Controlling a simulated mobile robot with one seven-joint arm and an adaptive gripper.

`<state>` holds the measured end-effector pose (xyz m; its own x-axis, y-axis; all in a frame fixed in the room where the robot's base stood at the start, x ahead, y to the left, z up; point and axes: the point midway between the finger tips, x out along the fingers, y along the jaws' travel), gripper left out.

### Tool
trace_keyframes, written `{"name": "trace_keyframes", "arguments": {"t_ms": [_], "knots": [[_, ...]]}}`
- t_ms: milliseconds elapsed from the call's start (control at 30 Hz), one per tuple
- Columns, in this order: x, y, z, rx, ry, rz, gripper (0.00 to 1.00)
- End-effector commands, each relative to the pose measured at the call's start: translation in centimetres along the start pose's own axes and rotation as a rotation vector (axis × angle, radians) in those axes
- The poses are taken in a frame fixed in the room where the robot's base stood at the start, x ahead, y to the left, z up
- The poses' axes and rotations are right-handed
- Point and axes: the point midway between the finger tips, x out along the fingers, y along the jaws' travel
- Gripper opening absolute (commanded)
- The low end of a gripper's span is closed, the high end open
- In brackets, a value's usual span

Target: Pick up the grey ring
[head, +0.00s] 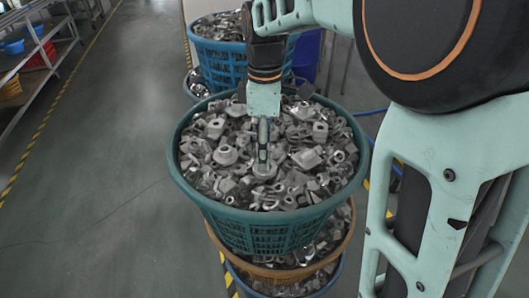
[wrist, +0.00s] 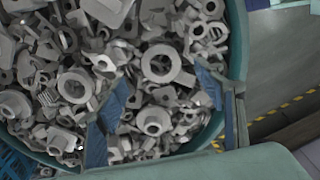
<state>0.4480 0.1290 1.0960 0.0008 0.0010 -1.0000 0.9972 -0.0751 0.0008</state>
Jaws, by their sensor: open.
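A teal basket (head: 182,182) is heaped with grey metal parts. In the wrist view a flat grey ring (wrist: 148,58) with a round hole and a small tab lies on top of the heap. My gripper (head: 263,157) points down into the basket, low over the parts. In the wrist view the blue fingers of my gripper (wrist: 161,80) are spread apart, with the ring showing between and just beyond their tips. I see nothing held. In the head view the fingers partly cover the parts beneath them, and I cannot tell the ring apart there for certain.
Other round parts with holes (wrist: 75,86) lie close by in the heap. The basket's rim (wrist: 240,45) curves near the right finger. A blue basket (head: 222,60) of parts stands behind. Shelves (head: 35,45) stand at the left, and the floor (head: 110,150) between is clear.

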Motion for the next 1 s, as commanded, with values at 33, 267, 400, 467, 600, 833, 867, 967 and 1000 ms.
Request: {"name": "trace_keyframes", "arguments": {"t_ms": [33, 267, 400, 467, 600, 833, 867, 967, 1000], "knots": [[0.7, -0.2, 0.0, -0.001, -0.002, -0.005, 0.63], [4.0, -0.3, 0.1, 0.000, -0.002, -0.003, 0.63], [4.6, -0.2, 0.1, 0.000, -0.001, -0.001, 0.63], [4.6, -0.2, 0.1, 0.000, -0.001, -0.001, 0.63], [4.6, -0.2, 0.1, 0.000, -0.001, 0.000, 0.60], [4.6, -0.2, 0.1, 0.000, -0.001, 0.000, 0.34], [4.6, -0.2, 0.1, 0.000, -0.001, 0.000, 0.31], [4.5, -0.2, 0.1, 0.000, -0.001, 0.000, 0.20], [4.5, -0.2, 0.1, 0.000, -0.001, 0.000, 0.17]]}}
